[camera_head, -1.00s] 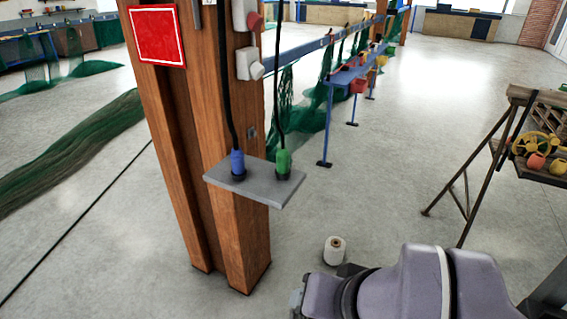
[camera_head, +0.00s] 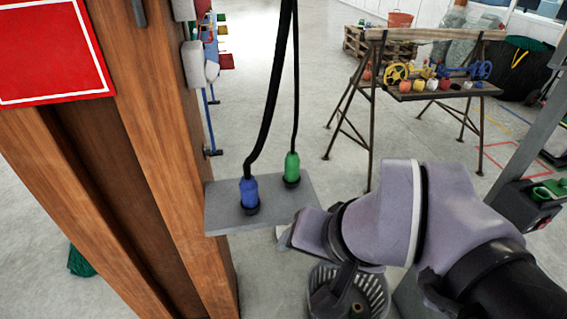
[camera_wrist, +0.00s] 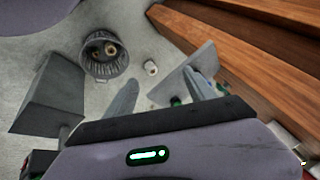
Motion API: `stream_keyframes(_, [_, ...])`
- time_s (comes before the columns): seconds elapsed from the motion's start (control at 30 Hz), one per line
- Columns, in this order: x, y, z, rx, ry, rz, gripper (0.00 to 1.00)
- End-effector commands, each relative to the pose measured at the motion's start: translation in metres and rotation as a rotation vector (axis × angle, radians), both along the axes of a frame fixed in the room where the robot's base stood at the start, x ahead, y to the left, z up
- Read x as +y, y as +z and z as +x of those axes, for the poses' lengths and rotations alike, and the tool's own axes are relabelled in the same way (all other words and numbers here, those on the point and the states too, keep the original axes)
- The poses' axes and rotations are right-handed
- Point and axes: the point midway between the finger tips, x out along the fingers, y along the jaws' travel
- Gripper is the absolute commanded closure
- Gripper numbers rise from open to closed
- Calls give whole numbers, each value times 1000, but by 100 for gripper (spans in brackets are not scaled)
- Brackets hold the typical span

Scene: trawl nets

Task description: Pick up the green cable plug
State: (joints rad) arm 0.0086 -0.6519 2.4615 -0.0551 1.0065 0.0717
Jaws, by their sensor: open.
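The green cable plug (camera_head: 292,167) stands upright near the right end of a small grey shelf (camera_head: 232,211) on the wooden post, with a black cable rising from it. A blue plug (camera_head: 249,193) stands to its left, nearer to me. My gripper (camera_wrist: 160,76) is open and empty. In the body view its end is just right of the shelf, apart from the green plug. In the wrist view the shelf (camera_wrist: 170,88) lies near the right finger. A small green patch shows between the fingers there; I cannot tell for sure that it is the plug.
The wooden post (camera_head: 165,150) with a red sign (camera_head: 50,50) stands close on the left. A grey basket (camera_head: 375,290) is on the floor below my arm. A trestle table (camera_head: 440,92) stands further back right.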

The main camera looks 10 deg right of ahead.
Motion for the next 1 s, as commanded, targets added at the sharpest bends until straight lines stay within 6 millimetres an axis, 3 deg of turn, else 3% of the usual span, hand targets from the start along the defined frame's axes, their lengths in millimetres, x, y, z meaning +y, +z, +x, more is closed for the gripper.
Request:
stream_keyframes(0.03, [-2,39,25,48,-51,16,37])
stream_keyframes(0.1, [-7,83,74,137,-170,48,37])
stream_keyframes(0.2, [-16,119,155,266,-371,81,37])
stream_keyframes(0.3, [-26,123,228,372,-576,93,37])
stream_keyframes(0.43, [-37,98,291,465,-796,92,37])
stream_keyframes(0.5, [-41,82,309,491,-877,89,37])
stream_keyframes(0.6, [-44,65,320,508,-937,84,37])
stream_keyframes(0.67, [-44,54,322,512,-950,83,37])
stream_keyframes(1.0, [-44,-43,322,511,-948,84,37])
